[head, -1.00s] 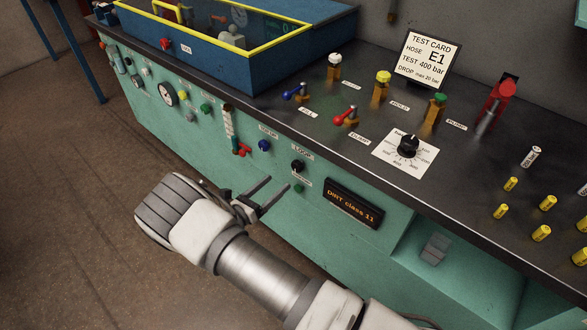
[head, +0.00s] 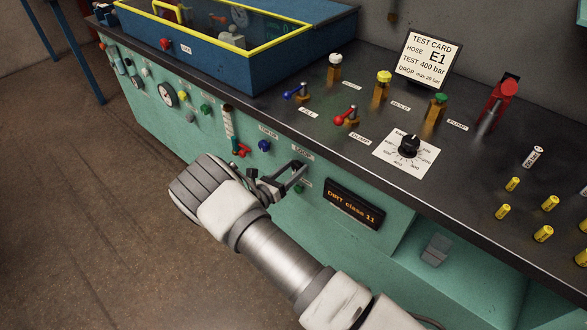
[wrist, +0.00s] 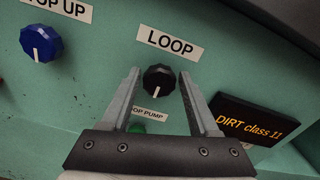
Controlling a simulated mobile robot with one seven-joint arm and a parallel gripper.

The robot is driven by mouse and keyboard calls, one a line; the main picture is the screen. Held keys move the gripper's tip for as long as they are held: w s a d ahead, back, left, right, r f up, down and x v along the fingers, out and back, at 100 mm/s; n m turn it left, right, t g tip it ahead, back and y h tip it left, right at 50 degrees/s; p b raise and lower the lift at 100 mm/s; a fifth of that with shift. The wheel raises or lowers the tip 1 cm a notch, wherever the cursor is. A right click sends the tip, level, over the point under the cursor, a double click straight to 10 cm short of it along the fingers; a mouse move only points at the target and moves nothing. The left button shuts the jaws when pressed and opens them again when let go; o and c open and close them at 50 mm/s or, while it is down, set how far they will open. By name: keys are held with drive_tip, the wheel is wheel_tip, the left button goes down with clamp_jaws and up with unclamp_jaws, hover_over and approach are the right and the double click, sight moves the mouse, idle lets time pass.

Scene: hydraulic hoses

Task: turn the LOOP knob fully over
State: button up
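The LOOP knob (wrist: 158,80) is black and round with a white pointer line, set on the green front panel under its LOOP label (wrist: 169,43). In the wrist view its line points down. My gripper (wrist: 160,96) is open, with one finger on each side of the knob and a visible gap to both. I cannot tell how far the fingertips are from the panel. In the head view my gripper (head: 294,172) is at the panel and its fingers largely cover the knob.
A blue TOP UP knob (wrist: 41,43) is on the left, its line pointing down. A green button (wrist: 152,127) sits below the LOOP knob, partly hidden by my gripper. The DIRT class 11 display (wrist: 250,122) is on the right. The dark bench top (head: 330,135) overhangs above.

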clamp_jaws()
drive_tip(key=shift+m, duration=0.3)
drive_tip(key=m+b, duration=0.2)
drive_tip(key=m, duration=0.1)
drive_tip(key=shift+f, duration=0.1)
drive_tip(key=m+b, duration=0.1)
drive_tip(key=m, duration=0.4)
drive_tip(key=shift+s+d, duration=0.1)
drive_tip(key=m+b, duration=0.2)
drive_tip(key=m, duration=0.3)
drive_tip(key=shift+f, duration=0.1)
drive_tip(key=shift+s+m+b, duration=0.1)
drive_tip(key=shift+m+b, duration=0.85)
drive_tip(key=shift+m, duration=1.15)
